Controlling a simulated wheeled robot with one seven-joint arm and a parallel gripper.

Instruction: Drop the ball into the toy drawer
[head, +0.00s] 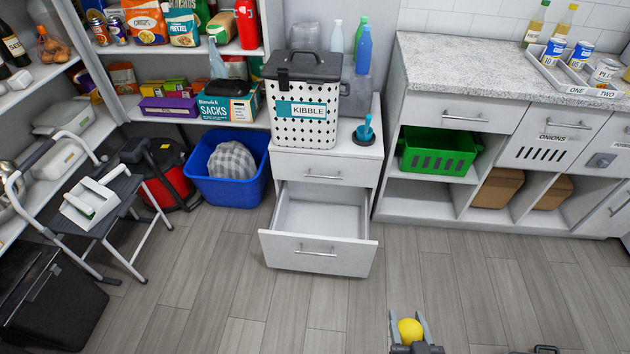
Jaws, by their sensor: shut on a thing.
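A yellow ball (409,331) is held between the two fingers of my gripper (408,326) at the bottom of the head view, right of centre. My gripper is shut on the ball, in front of the cabinets and apart from them. A white drawer (318,254) stands pulled out from the low white unit at the centre. Its inside looks empty in the part that shows. The drawer is to the left of and beyond my gripper. A shut drawer (323,173) is above it. No label naming the toy drawer can be read.
A white dotted KIBBLE bin (308,112) and a blue-handled brush in a dark holder (366,132) stand on the unit. A blue tub (228,186) is left of it. A step stool (95,202) stands further left. The floor (450,280) between my gripper and the drawer is clear.

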